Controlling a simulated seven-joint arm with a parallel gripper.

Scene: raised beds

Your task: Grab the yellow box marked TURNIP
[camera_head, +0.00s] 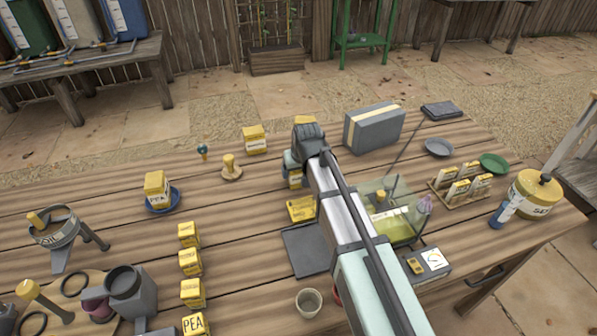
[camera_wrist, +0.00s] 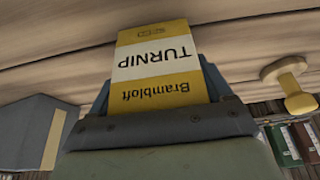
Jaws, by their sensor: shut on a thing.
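The yellow box marked TURNIP (camera_wrist: 155,60), with a white band, fills the middle of the wrist view, its lettering upside down. My gripper (camera_wrist: 160,92) is shut on it, with a finger on each side. In the head view my gripper (camera_head: 294,167) points down over the back middle of the table, and a yellow box (camera_head: 295,181) shows just under it, partly hidden by the hand. I cannot tell whether the held box touches the table.
A yellow box (camera_head: 254,139) stands behind the dibber. A PEA box (camera_head: 156,186) is farther left. A glass case (camera_head: 393,215) stands near my arm.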

